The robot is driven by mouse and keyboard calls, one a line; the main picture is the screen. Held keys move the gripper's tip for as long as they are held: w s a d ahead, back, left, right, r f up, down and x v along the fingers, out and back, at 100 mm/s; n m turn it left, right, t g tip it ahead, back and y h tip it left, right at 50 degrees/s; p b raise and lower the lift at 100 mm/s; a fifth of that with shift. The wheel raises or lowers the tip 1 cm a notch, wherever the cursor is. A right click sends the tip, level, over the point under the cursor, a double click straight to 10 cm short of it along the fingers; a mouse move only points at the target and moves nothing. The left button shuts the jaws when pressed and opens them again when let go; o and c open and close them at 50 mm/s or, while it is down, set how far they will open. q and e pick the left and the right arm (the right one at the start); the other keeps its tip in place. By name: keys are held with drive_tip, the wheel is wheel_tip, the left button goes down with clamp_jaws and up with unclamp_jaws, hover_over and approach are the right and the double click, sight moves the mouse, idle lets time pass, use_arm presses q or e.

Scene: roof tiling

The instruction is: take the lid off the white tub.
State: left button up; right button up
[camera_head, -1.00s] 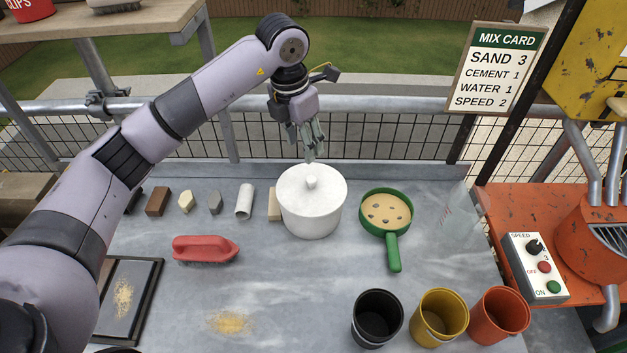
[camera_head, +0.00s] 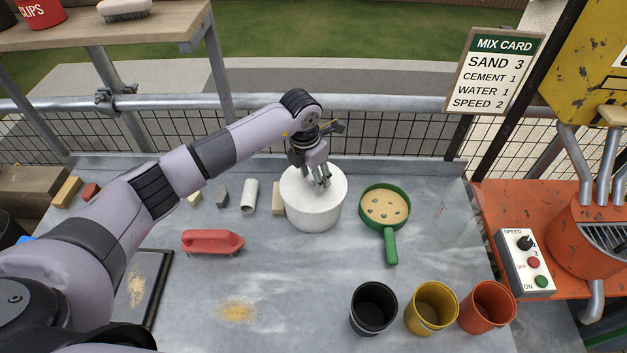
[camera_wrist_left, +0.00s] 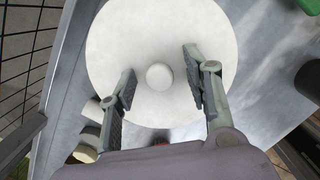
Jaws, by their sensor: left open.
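The white tub (camera_head: 314,217) stands upright on the grey bench, left of the green sieve. Its round white lid (camera_head: 296,188) is on it. In the left wrist view the lid (camera_wrist_left: 125,40) fills the upper middle, with its round knob (camera_wrist_left: 159,77) between my open fingers. My left gripper (camera_head: 322,183) is over the lid, pointing down, and hides the knob in the head view. In the left wrist view my left gripper (camera_wrist_left: 160,88) has a finger on each side of the knob, with gaps to it. My right gripper is not in view.
A green sieve (camera_head: 391,240) lies close right of the tub. A white tube (camera_head: 250,196) and small blocks lie to its left. A red brush (camera_head: 212,241) lies in front left. Black (camera_head: 373,308), yellow (camera_head: 432,308) and orange (camera_head: 487,307) cups stand at front right.

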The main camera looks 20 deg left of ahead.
use_arm(q)
clamp_jaws()
idle(0.6)
